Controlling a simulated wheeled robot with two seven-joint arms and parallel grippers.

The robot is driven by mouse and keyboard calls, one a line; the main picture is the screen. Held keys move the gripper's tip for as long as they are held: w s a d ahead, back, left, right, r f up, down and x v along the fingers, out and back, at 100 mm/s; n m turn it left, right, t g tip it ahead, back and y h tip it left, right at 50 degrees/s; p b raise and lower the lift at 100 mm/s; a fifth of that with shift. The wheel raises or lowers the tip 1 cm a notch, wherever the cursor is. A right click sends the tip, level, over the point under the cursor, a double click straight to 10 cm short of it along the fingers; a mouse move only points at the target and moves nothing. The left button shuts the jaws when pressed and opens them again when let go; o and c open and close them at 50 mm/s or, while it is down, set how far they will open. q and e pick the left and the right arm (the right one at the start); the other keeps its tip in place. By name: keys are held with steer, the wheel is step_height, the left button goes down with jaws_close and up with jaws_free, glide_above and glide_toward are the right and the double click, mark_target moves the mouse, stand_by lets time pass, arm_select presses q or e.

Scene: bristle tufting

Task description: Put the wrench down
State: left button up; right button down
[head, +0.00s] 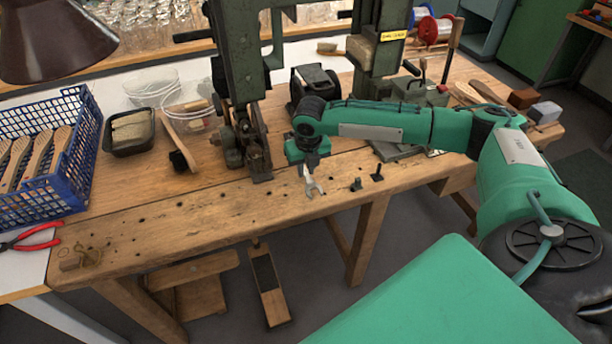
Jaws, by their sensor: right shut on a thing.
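The wrench (311,183) is silver with an open jaw end. It hangs below my right gripper (309,163), jaw end downward, over the front part of the wooden workbench (190,216). My right gripper is shut on it, and the fingers and the wrench's upper part are largely hidden by the wrist. I cannot tell whether the wrench's lower end touches the bench top. My right arm reaches in from the right. My left gripper is not in view.
A dark green machine (237,60) stands behind and left of my right gripper. Two small black pegs (377,173) stand right of the wrench. A blue crate (70,190) with brushes and red-handled pliers (32,239) are at the left. The bench's front middle is clear.

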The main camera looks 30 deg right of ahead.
mark_target(306, 174)
step_height(306, 174, down, 3)
steer(key=shift+f, duration=0.15)
steer(key=shift+f, duration=0.1)
steer(key=c, duration=1.3)
jaws_free()
steer(key=shift+c, duration=0.2)
steer(key=r, duration=0.3)
steer(key=s+r, duration=0.1)
steer(key=r, duration=0.7)
steer(key=shift+s+a, duration=0.25)
steer(key=shift+s+r, duration=0.15)
steer(key=shift+r, duration=0.4)
